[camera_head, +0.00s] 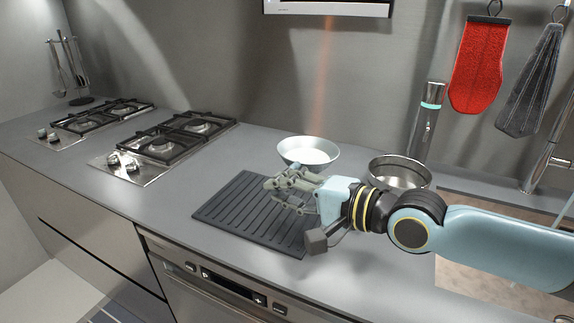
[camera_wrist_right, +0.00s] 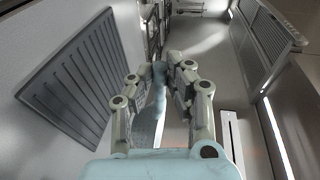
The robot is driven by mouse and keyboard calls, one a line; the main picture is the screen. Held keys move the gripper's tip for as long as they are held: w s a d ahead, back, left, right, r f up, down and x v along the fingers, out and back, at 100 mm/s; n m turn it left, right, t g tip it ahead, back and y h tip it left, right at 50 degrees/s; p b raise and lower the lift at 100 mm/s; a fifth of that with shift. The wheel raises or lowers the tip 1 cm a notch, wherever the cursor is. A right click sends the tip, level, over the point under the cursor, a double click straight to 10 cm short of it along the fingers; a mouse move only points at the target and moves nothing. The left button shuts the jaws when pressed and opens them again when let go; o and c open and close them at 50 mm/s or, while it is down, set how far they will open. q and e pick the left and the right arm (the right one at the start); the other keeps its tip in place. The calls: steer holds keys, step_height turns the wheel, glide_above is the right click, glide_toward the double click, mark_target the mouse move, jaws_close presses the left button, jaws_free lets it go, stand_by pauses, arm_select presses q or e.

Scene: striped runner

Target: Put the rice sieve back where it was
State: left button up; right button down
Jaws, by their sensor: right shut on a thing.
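My right gripper (camera_head: 278,188) reaches in from the right over the mat, in front of the sieve. My left gripper is not in view.
The dark grooved mat (camera_head: 237,213) lies on the grey counter. A steel pot (camera_head: 399,172) stands behind my right arm, near a tall metal cylinder (camera_head: 426,122). Gas burners (camera_head: 166,148) are at left. A red mitt (camera_head: 481,64) hangs on the wall. The counter between burners and mat is clear.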

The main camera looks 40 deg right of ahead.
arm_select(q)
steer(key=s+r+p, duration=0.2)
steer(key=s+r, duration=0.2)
arm_select(e)
steer(key=shift+h, duration=0.6)
steer(key=w+f+b, duration=0.2)
steer(key=f+b, duration=0.1)
steer(key=b, duration=0.1)
steer(key=w+f+b, duration=0.3)
steer(key=f+b, duration=0.1)
steer(key=w+a+f+b, duration=0.1)
steer(key=w+f+b, duration=0.2)
steer(key=f+b, duration=0.1)
steer(key=shift+b, duration=0.3)
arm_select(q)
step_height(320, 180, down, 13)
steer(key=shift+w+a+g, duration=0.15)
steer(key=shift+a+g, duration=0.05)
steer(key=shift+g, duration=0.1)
arm_select(e)
steer(key=shift+r, duration=0.15)
